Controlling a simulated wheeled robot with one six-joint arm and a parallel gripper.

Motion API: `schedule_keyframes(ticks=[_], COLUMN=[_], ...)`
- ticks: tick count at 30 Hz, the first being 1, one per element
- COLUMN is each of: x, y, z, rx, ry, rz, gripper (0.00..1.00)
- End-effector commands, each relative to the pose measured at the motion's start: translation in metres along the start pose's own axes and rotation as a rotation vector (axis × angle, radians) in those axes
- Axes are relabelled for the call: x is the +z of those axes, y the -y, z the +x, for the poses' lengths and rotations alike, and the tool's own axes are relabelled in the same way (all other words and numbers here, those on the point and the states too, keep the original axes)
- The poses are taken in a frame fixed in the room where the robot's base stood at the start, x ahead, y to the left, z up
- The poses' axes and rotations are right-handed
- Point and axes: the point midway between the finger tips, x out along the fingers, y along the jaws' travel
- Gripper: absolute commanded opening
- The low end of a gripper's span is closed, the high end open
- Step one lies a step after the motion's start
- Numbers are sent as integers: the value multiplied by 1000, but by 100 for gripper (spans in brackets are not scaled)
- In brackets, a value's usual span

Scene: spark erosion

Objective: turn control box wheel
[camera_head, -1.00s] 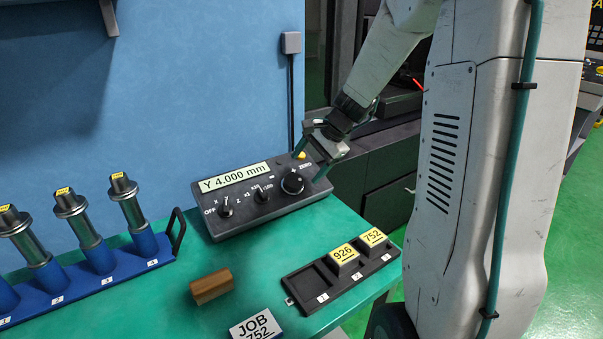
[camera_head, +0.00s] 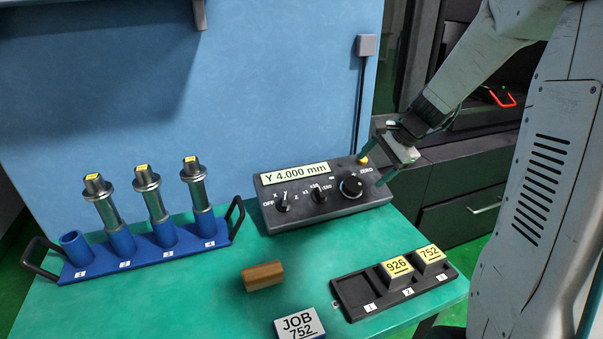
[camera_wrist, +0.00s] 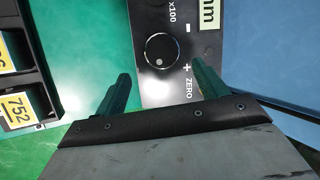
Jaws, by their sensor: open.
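The control box (camera_head: 325,207) is a dark sloped box on the green bench, with a display reading "Y 4.000 mm". Its wheel (camera_head: 351,186) is a round black knob at the right of the panel, beside the ZERO label. The wheel also shows in the wrist view (camera_wrist: 162,50), with a small light dot on its edge. My gripper (camera_head: 375,167) is open and empty at the box's right end. In the wrist view its two fingers (camera_wrist: 163,76) are apart, their tips short of the wheel and to either side of it. I see no contact with the wheel.
Two smaller knobs (camera_head: 282,203) (camera_head: 318,193) sit left of the wheel. A yellow button (camera_head: 362,159) is close to one finger. A black tray (camera_head: 352,292) holds blocks 926 and 752. A blue rack (camera_head: 78,273), a brown block (camera_head: 263,275) and a JOB 752 sign (camera_head: 300,324) share the bench.

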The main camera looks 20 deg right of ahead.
Motion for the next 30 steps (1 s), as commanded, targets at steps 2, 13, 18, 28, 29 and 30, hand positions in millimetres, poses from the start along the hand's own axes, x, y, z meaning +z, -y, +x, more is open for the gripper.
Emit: schedule_keyframes(ticks=[2, 13, 18, 28, 29, 30], x=[0, 50, 43, 26, 25, 23], y=[0, 8, 9, 9, 9, 8], z=[0, 12, 9, 19, 23, 29], rx=[0, 137, 245, 306, 306, 306], ry=[0, -108, -198, -225, -224, -224], rz=[0, -664, -1175, -1439, -1439, -1438], gripper=[72, 72, 72, 72, 72, 72])
